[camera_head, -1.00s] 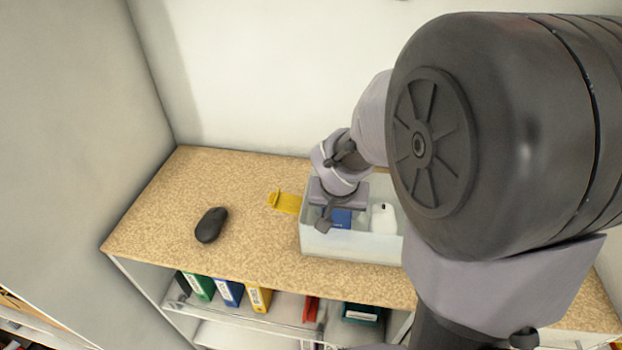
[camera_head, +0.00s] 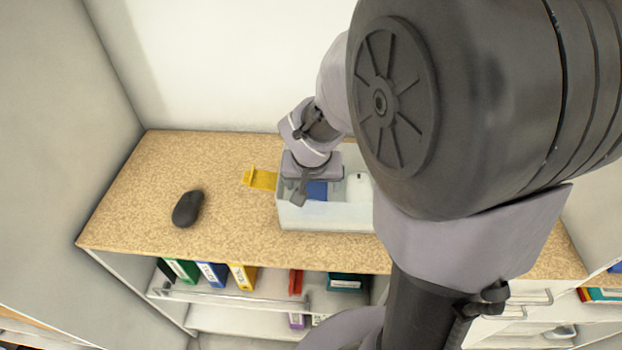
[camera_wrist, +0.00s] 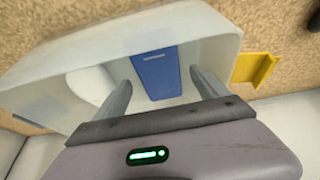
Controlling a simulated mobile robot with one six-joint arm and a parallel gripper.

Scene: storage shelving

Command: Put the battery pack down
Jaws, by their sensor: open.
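A blue block (camera_head: 317,190), which looks like the battery pack, lies in a pale open bin (camera_head: 325,216) on the worktop. In the wrist view the blue block (camera_wrist: 156,72) lies inside the bin (camera_wrist: 90,48), between and beyond my two fingers. My gripper (camera_wrist: 160,82) is open, with a finger to either side of the block's line and visible space between. In the head view my gripper (camera_head: 301,188) is over the left part of the bin and partly hides the block. I cannot tell the exact height of the fingertips above it.
A white rounded object (camera_head: 358,188) is in the bin, right of the blue block. A yellow piece (camera_head: 260,179) lies just left of the bin, and a black mouse (camera_head: 187,208) further left. Several binders stand on the shelf below. The worktop's left part is mostly clear.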

